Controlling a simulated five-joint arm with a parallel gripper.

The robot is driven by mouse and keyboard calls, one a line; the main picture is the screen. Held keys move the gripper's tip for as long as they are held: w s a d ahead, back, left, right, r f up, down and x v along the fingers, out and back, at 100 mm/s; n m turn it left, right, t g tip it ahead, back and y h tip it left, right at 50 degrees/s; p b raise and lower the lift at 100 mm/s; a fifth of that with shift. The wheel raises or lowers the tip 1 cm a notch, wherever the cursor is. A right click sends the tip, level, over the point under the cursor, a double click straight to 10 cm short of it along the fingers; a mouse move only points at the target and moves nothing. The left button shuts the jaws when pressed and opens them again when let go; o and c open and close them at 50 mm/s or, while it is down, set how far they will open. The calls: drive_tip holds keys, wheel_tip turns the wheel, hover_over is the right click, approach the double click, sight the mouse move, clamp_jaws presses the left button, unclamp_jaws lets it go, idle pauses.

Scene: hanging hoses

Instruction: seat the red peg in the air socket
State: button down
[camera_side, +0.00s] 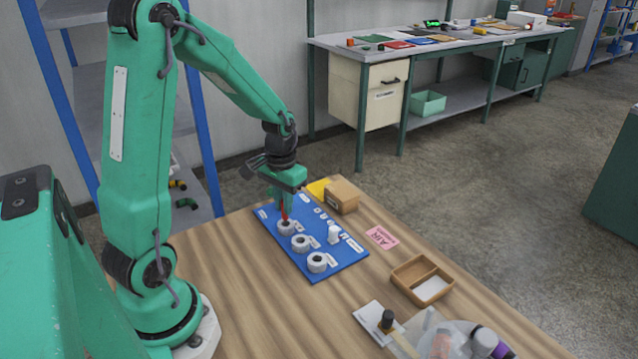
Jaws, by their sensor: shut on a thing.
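My gripper (284,203) is over the far left part of a blue board (330,270) on the wooden table, shut on the red peg (284,213). The peg points down at the farthest of three grey round sockets (286,229). Its lower end meets that socket in the picture; I cannot tell whether it is inside, touching or just above. The middle socket (301,243) and the nearest socket (317,263) look empty. The white labels on the board are too small to read, so I cannot tell which is the air socket.
A white upright piece (334,234) stands on the board's right side. A cardboard box (343,196) and a yellow item (318,188) sit behind it. A pink card (382,237) and a wooden tray (408,272) lie to the right. Clutter fills the front right.

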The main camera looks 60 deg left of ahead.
sight(285, 219)
drive_tip(key=shift+f, duration=1.75)
drive_tip(key=shift+f, duration=0.1)
drive_tip(key=c, duration=1.4)
unclamp_jaws()
wheel_tip(285, 219, up, 12)
drive_tip(key=shift+r, duration=0.15)
drive_tip(key=shift+d, duration=0.1)
drive_tip(key=s+d+r+m+t, duration=0.1)
drive_tip(key=s+d+r+t, duration=0.1)
drive_tip(key=s+d+r, duration=0.2)
drive_tip(key=s+d+r+m+t, duration=0.2)
drive_tip(key=s+d+r, duration=0.3)
drive_tip(key=d, duration=0.5)
drive_tip(key=shift+s+d+m+t, duration=0.15)
drive_tip(key=shift+s+m+t, duration=0.15)
drive_tip(key=shift+s+t, duration=0.35)
